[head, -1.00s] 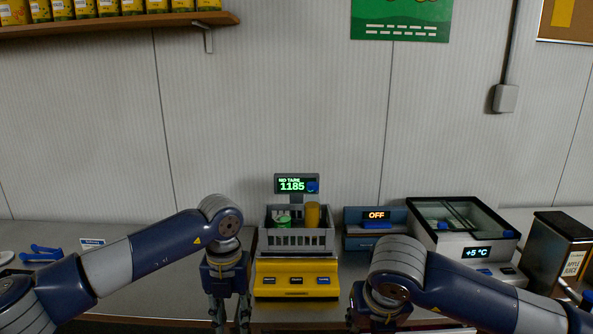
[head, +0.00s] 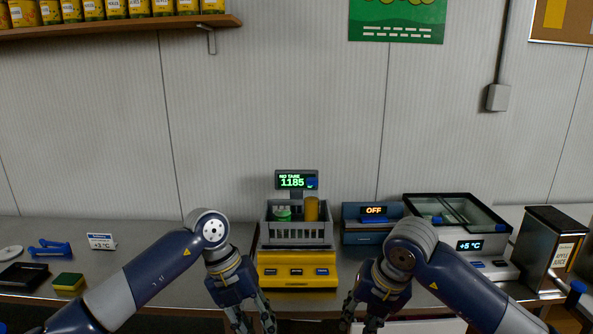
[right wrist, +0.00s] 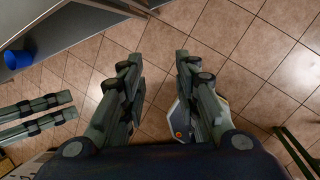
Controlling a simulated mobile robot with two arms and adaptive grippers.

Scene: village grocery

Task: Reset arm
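My left gripper (head: 254,324) hangs in front of the counter, left of the yellow scale, with its fingers pointing down and apart. It is open and empty. My right gripper (head: 360,322) hangs in front of the counter, right of the scale. In the right wrist view my right gripper (right wrist: 158,62) is open, with nothing between its fingers but tiled floor. The fingertips of both grippers are partly cut off by the lower edge of the head view.
The yellow scale (head: 296,284) carries a grey basket (head: 299,232) holding a green item and a yellow one. An OFF-display device (head: 372,236), a glass-topped cooler (head: 470,262) and an apple juice dispenser (head: 545,250) stand right. A sponge (head: 69,283) and black tray (head: 23,276) lie left.

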